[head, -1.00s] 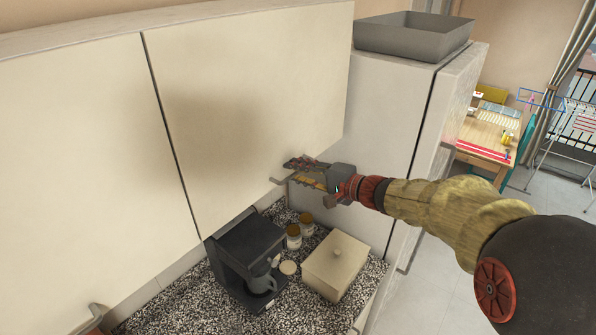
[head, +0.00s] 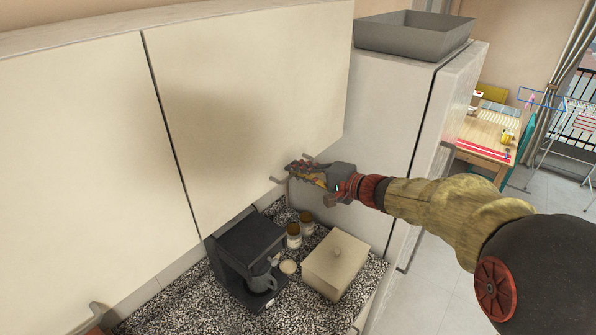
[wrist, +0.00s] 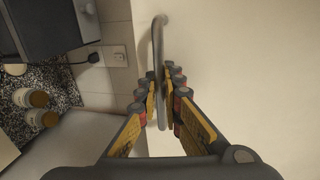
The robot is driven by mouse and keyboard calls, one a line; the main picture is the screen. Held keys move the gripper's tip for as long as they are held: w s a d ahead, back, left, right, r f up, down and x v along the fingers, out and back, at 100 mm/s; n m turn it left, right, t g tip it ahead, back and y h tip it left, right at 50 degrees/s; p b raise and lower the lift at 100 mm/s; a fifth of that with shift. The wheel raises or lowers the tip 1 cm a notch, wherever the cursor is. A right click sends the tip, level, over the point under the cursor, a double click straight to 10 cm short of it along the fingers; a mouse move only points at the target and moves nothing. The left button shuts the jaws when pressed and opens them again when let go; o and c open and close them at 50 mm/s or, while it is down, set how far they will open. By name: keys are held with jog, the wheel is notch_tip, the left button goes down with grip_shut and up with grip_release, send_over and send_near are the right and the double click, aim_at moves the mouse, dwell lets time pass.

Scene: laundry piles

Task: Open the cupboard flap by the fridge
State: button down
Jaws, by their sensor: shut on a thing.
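The cream cupboard flap (head: 250,110) beside the fridge hangs closed above the counter, right of a dark seam. Its grey bar handle (wrist: 157,45) runs up the middle of the wrist view. In the head view the handle (head: 278,180) shows only as a small bit at the flap's lower right. My gripper (head: 292,171) is at that lower edge. In the wrist view its two fingers (wrist: 161,82) are closed in on either side of the handle, shut on it. The pale fridge (head: 385,125) stands just right of the flap.
A grey tray (head: 413,47) sits on the fridge. Below, on the speckled counter (head: 205,315), stand a black coffee machine (head: 248,250), two jars and a cream lidded box (head: 336,264). Another cupboard door (head: 85,170) is at left. A table and drying rack stand far right.

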dwell(0.3)
jog(key=s+d+r+g+h+p, duration=0.1)
jog(key=s+d+r+p, duration=0.1)
jog(key=s+d+r, duration=0.65)
jog(key=s+d+r+g+h+p, duration=0.1)
jog(key=s+d+r+p, duration=0.2)
jog(key=s+d, duration=0.55)
jog(key=s+d+r+h+p, duration=0.1)
jog(key=d+r+p, duration=0.1)
jog(key=r, duration=0.5)
jog(key=s+d+r+g+h+p, duration=0.1)
jog(key=s+d+r+p, duration=0.1)
jog(key=d+r, duration=0.3)
jog(key=s+d+r+p, duration=0.1)
jog(key=d+r+p, duration=0.2)
jog(key=r, duration=0.8)
jog(key=shift+s+d+g+h+p, duration=0.3)
jog(key=shift+g+h+p, duration=0.1)
jog(key=shift+p, duration=0.25)
jog(key=c, duration=2)
grip_release()
